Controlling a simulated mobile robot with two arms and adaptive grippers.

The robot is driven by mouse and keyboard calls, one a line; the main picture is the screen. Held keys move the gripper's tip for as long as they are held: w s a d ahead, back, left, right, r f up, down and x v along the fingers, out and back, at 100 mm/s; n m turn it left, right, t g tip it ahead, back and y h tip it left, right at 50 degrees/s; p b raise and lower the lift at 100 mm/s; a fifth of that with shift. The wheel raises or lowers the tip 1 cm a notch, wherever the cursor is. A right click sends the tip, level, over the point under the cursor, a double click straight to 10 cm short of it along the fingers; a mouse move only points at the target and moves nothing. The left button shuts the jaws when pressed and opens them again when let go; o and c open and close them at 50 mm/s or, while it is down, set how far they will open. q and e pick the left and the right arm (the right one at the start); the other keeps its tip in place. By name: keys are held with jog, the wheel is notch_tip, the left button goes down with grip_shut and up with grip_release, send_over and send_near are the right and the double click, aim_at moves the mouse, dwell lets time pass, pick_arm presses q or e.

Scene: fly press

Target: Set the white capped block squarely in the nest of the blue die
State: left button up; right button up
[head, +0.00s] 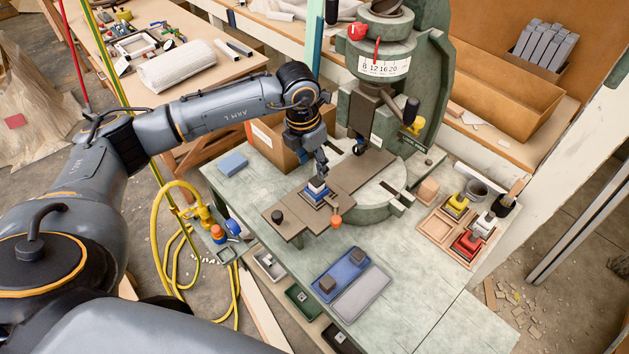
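The blue die (311,199) sits on the brown plate of the fly press, below and in front of the ram. The white capped block (317,185) is at the top of the die, over its nest. At this size I cannot tell whether it is seated squarely or slightly raised. My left gripper (322,174) points down from above, with its fingertips right at the block's back upper side. The finger gap is too small to read, so I cannot tell whether they grip the block. My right gripper is not in view.
The press (383,95) with its ram stands close behind the die. A black knob (277,216) and an orange knob (336,221) flank the plate's front. A blue tray (342,276) lies in front; a wooden tray (434,228) with coloured pieces stands right. The front right bench is clear.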

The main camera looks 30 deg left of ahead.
pick_arm(q)
jog(key=r, duration=0.3)
jog(key=r+b, duration=0.1)
jog(key=shift+s+a+r, duration=0.1)
jog(key=shift+s+r, duration=0.25)
